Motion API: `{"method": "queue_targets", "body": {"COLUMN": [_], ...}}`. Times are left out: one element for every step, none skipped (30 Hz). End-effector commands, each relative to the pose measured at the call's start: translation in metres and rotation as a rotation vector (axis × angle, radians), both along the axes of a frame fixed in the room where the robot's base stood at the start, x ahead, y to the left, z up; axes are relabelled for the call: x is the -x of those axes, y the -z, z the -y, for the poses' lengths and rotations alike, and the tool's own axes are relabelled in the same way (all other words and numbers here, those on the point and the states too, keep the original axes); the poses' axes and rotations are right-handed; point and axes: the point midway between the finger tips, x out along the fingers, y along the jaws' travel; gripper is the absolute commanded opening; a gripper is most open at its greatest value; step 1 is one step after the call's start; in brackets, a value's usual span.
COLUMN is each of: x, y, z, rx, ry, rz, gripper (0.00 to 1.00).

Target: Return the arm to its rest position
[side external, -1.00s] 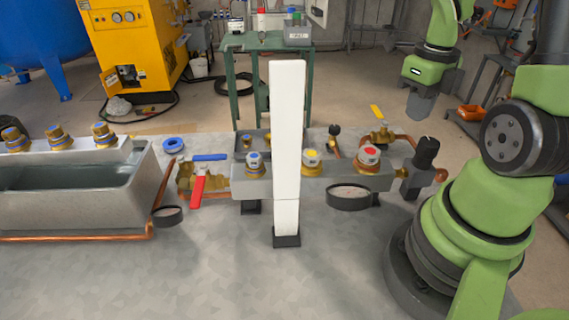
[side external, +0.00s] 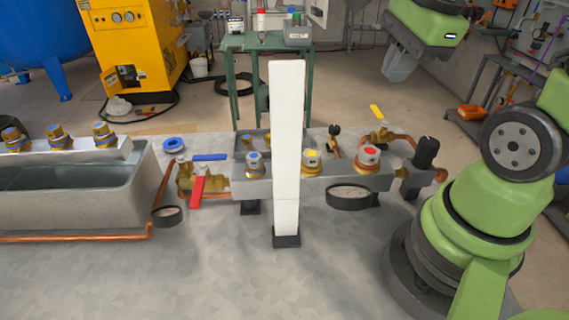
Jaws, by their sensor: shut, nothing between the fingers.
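My gripper (side external: 399,66) is at the upper right, at the end of my green arm. It is raised well above the workbench, tilted down and to the left. Its grey jaws look shut and nothing shows between them. It is clear of the manifold (side external: 325,184) and its fittings.
A white upright post (side external: 287,150) stands in front of the manifold. Valves with a red handle (side external: 198,189) and a blue handle (side external: 210,157) sit left of it. A grey trough (side external: 75,195) is at left. A black-topped cylinder (side external: 427,152) stands near my base. The front bench is clear.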

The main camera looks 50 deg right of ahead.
Motion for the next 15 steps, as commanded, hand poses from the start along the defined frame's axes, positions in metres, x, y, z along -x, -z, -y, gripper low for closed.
{"method": "queue_targets", "body": {"x": [0.000,0.001,0.002,0.004,0.006,0.009,0.011,0.014,0.018,0.021,0.023,0.026,0.028,0.030,0.032], "y": [-0.010,-0.015,-0.021,-0.026,-0.030,-0.035,-0.038,-0.041,-0.045,-0.047,-0.049,-0.052,-0.053,-0.054,-0.055], "z": [-0.015,-0.023,-0.033,-0.041,-0.048,-0.058,-0.065,-0.070,-0.078,-0.082,-0.087,-0.091,-0.094,-0.097,-0.099], "rx": [0.052,0.084,0.129,0.165,0.201,0.251,0.289,0.328,0.376,0.410,0.442,0.481,0.507,0.529,0.555], "ry": [-0.194,-0.311,-0.464,-0.578,-0.691,-0.835,-0.937,-1.032,-1.151,-1.229,-1.301,-1.385,-1.437,-1.482,-1.530], "rz": [0.043,0.064,0.095,0.118,0.141,0.171,0.195,0.217,0.245,0.264,0.282,0.304,0.318,0.329,0.342], "gripper": [0.00,0.00,0.00,0.00,0.00,0.00,0.00,0.00,0.00,0.00,0.00,0.00,0.00,0.00,0.00]}}
